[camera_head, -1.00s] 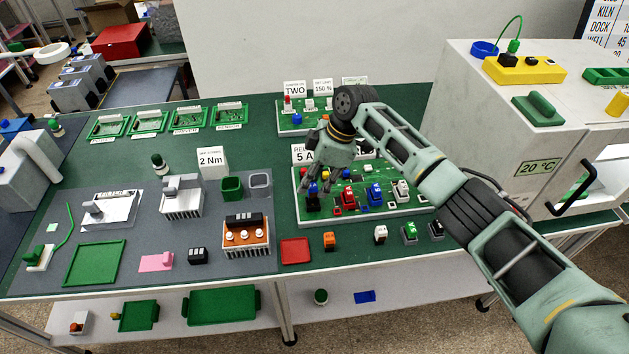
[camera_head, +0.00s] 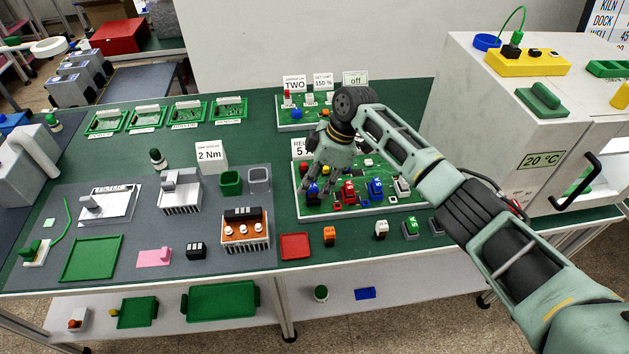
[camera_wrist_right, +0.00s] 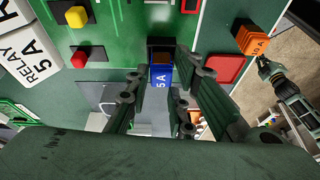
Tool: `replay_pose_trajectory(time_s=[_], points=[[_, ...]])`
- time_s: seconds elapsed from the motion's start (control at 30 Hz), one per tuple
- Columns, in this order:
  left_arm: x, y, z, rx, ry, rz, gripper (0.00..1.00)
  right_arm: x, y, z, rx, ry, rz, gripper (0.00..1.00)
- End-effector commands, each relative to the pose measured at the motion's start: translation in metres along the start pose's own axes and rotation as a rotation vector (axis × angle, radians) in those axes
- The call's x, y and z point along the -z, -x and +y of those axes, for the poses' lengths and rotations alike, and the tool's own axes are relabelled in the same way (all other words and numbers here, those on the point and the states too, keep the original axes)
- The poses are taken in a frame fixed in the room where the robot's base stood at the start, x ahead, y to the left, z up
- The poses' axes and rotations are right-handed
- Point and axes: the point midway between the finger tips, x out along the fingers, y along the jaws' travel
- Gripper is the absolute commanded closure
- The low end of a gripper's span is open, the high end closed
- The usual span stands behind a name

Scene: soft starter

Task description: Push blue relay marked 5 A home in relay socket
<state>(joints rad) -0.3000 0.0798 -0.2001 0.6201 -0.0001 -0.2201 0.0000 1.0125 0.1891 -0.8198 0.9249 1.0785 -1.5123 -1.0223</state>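The blue relay marked 5 A (camera_wrist_right: 160,77) stands between the two fingers of my right gripper (camera_wrist_right: 163,68) in the right wrist view, with its marked face toward the camera. Its inner end meets a dark socket (camera_wrist_right: 162,46) on the green board; how deep it sits is hidden. In the head view my right gripper (camera_head: 318,178) is low over the left part of the relay board, and the blue relay (camera_head: 313,189) shows partly under it. The fingers are on both sides of the relay; whether they grip it is unclear.
The relay board (camera_head: 350,211) also carries red, blue and white parts right of my gripper. A RELAY 5 A sign (camera_head: 299,150) stands behind. A red tray (camera_head: 295,246) and an orange relay (camera_head: 330,236) lie in front. A large white cabinet (camera_head: 490,110) stands at right.

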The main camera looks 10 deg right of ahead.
Motion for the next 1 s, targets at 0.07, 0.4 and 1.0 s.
replay_pose_trajectory(time_s=[0.07, 0.4, 1.0], points=[[0.0, 0.0, 0.0, 0.0, 0.0, 0.0, 1.0, 0.0, 0.001, 0.0, 0.0, 0.0, 0.0, 0.69], [-0.001, 0.0, -0.001, 0.001, 0.0, -0.001, 1.0, 0.0, 0.001, 0.0, 0.0, 0.001, 0.0, 0.61], [0.0, 0.0, 0.0, 0.0, 0.0, 0.0, 1.0, 0.0, 0.095, 0.001, -0.003, 0.001, 0.001, 0.61]])
